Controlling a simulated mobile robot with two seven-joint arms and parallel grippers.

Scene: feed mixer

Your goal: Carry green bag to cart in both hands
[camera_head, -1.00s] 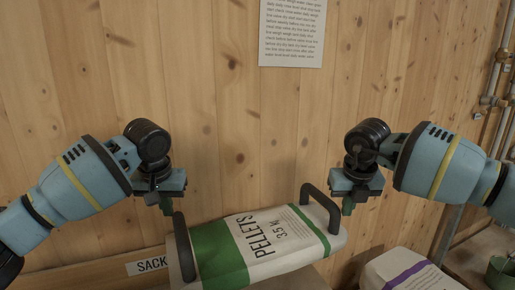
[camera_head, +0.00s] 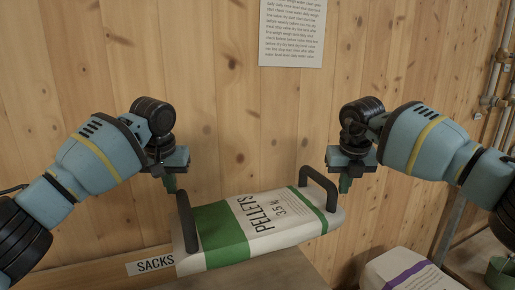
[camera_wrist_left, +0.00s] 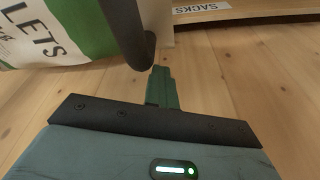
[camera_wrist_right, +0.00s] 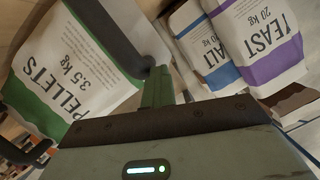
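The green bag (camera_head: 222,236) is a white sack with green bands reading PELLETS, with a black handle at each end. It lies flat between my grippers and appears raised above the shelf. My left gripper (camera_head: 171,184) is shut at the left handle (camera_head: 187,222). My right gripper (camera_head: 345,185) is shut at the right handle (camera_head: 319,170). The wrist views show each handle against the green fingers of the left gripper (camera_wrist_left: 163,85) and right gripper (camera_wrist_right: 158,85); the exact contact is partly hidden. No cart is clearly visible.
A brown shelf (camera_head: 290,272) with a SACKS label (camera_head: 153,265) lies below the bag. A purple-striped sack (camera_head: 405,270) stands at lower right; the right wrist view also shows a blue-striped sack (camera_wrist_right: 205,45). A wooden wall is behind, and pipes (camera_head: 490,100) are at right.

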